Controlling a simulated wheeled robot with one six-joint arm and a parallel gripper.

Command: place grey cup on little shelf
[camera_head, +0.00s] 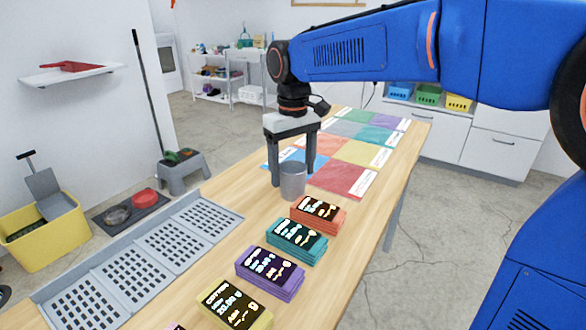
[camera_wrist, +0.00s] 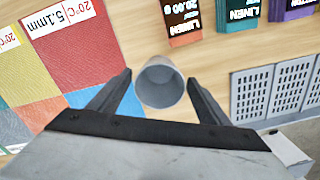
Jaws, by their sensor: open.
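The grey cup (camera_head: 292,182) stands upright on the wooden table, beside the coloured mats. In the wrist view the cup (camera_wrist: 160,86) lies between the two fingers, its open mouth showing. My gripper (camera_head: 293,176) points down over the table with its fingers apart. In the wrist view the gripper (camera_wrist: 158,80) is open, with a finger on each side of the cup and visible gaps, so it does not hold it. A little white shelf (camera_head: 107,69) is on the wall at the left, with a red dustpan-like object (camera_head: 70,66) on it.
Several stacks of labelled cloths, including an orange one (camera_head: 318,213) and a teal one (camera_head: 296,240), line the table near the cup. Grey perforated trays (camera_head: 168,247) run along its left edge. A grey stool (camera_head: 184,170) and yellow bin (camera_head: 45,237) stand on the floor.

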